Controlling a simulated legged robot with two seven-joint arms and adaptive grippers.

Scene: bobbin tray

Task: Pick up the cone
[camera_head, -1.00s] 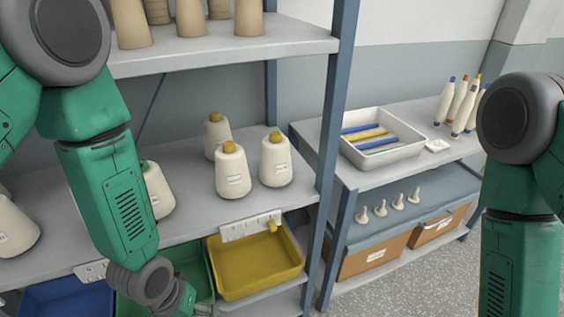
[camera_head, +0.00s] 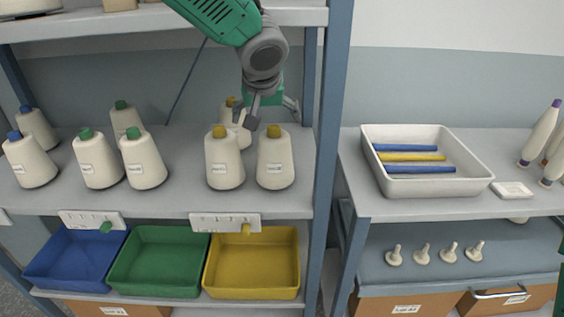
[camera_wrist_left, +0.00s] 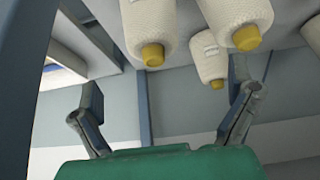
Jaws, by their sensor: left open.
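Cream yarn cones stand upright on the middle shelf. Three have yellow tops: the front left cone (camera_head: 224,165), the front right cone (camera_head: 275,165) and a back cone (camera_head: 245,138), partly hidden by my left gripper. My left gripper (camera_head: 271,110) is open and empty, above and behind the front pair, close to the back cone; contact cannot be told. In the left wrist view my open gripper (camera_wrist_left: 165,80) has nothing between its fingers. The yellow-topped cones appear upside down there, the smallest (camera_wrist_left: 208,62) near the right finger. My right gripper is out of view.
Green-topped cones (camera_head: 143,162) and blue-topped cones (camera_head: 29,163) stand to the left. Blue (camera_head: 75,260), green (camera_head: 155,262) and yellow (camera_head: 252,265) bins sit below. A blue shelf post (camera_head: 331,130) stands right of the cones. A white tray (camera_head: 435,186) lies on the side table.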

